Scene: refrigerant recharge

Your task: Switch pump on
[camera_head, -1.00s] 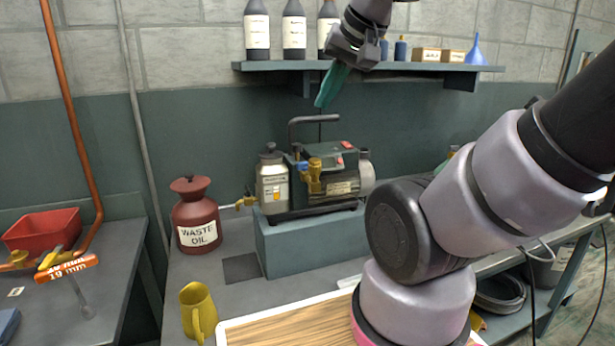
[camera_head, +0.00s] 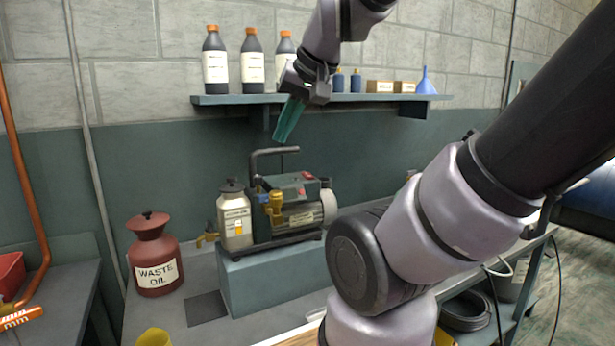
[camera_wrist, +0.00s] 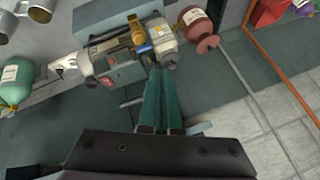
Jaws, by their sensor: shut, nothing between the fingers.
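The pump (camera_head: 300,215) is a dark green and black unit with a black handle, a brass fitting and a pale round motor end. It stands on a blue-grey block (camera_head: 270,280). A small red part (camera_head: 304,176) shows on its top; I cannot tell its switch position. The pump also shows in the wrist view (camera_wrist: 122,72), with red on its housing (camera_wrist: 107,81). My gripper (camera_head: 278,140) has green fingers, shut and empty, pointing down above the pump's handle. In the wrist view, the fingers (camera_wrist: 158,72) reach towards the pump's side near the silver canister.
A silver canister (camera_head: 235,218) stands beside the pump, and a red waste oil can (camera_head: 155,258) stands to its left. A shelf (camera_head: 340,98) with bottles, boxes and a blue funnel hangs behind my gripper. A yellow mug (camera_head: 154,338) is at the bench front.

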